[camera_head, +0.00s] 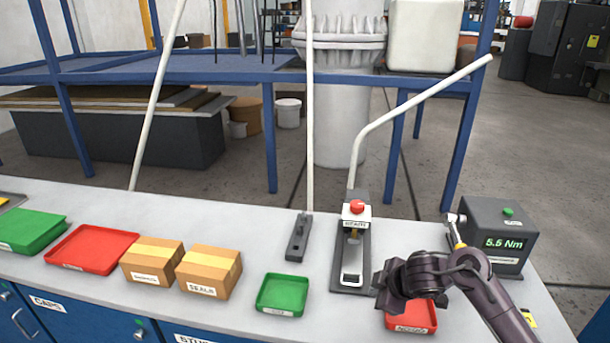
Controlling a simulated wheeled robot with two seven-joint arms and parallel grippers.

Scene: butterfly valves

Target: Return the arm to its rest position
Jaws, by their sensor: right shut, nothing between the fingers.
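My right arm (480,285) comes in from the lower right and reaches over the right end of the grey workbench. My right gripper (384,284) points left, with its dark fingers shut and nothing seen between them. It is just right of the metal base of a small bench device (352,245) with a red knob (356,206); I cannot tell whether they touch. A red tray (425,322) is partly hidden behind the gripper and wrist. My left gripper is not in view.
A dark box reading 5.5 Nm (498,238) stands behind my right forearm. A green tray (283,294) and two cardboard boxes (208,271) are further left. White pipes rise behind the bench. The bench (215,222) is clear behind the boxes.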

